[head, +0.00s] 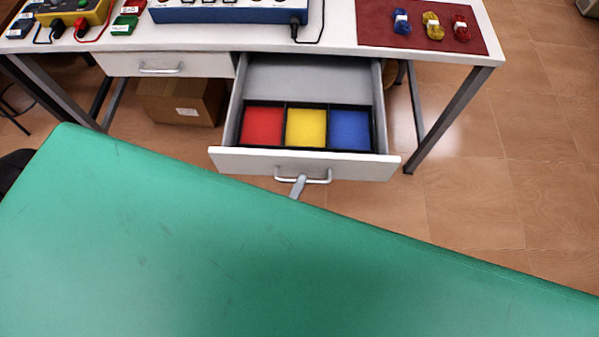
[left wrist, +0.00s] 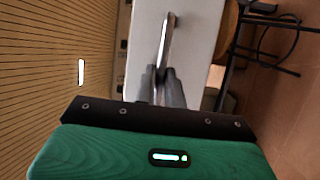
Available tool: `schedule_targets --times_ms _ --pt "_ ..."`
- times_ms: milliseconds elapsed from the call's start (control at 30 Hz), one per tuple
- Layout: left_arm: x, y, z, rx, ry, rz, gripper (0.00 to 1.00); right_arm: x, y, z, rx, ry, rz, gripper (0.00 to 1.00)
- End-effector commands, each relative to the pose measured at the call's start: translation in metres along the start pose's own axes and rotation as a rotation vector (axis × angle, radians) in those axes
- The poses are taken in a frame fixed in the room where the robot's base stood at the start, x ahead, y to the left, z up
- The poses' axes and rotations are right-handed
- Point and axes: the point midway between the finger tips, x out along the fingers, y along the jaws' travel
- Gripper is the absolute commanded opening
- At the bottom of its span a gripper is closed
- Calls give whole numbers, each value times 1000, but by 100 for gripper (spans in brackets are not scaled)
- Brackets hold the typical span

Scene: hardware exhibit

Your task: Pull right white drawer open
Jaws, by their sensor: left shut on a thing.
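The right white drawer (head: 228,158) stands pulled well out from under the white table in the head view. Its inside shows red, yellow and blue compartments at the front and a bare grey floor behind. A metal bar handle (head: 319,180) is on its front; the handle also shows in the left wrist view (left wrist: 168,32). My left gripper (head: 298,184) is at the middle of the handle, shut on it. Its fingers (left wrist: 162,78) also show at the handle in the left wrist view. A green surface hides the rest of this gripper in the head view. My right gripper is not in view.
The left white drawer (head: 195,64) is shut. A cardboard box (head: 178,101) stands below it. The white table (head: 335,35) carries a blue device (head: 230,12) and a red mat (head: 390,28) with small coloured items. Bare tiled floor (head: 475,170) lies to the right.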

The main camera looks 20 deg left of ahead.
Motion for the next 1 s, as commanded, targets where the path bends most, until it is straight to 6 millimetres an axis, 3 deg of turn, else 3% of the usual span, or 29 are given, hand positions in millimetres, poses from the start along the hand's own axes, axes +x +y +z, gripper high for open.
schedule_targets --times_ms 400,433,500,533,833,1000 --pt "-2 0 1 0 -1 -1 0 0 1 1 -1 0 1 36" --pt "-2 0 1 0 -1 -1 16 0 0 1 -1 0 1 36" --pt "-2 0 1 0 -1 -1 30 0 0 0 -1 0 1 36" --pt "-2 0 1 0 -1 -1 33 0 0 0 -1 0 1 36" --pt "-4 0 1 0 -1 -1 33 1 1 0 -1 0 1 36" --pt "-24 -2 1 0 -2 -4 33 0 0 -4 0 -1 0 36"
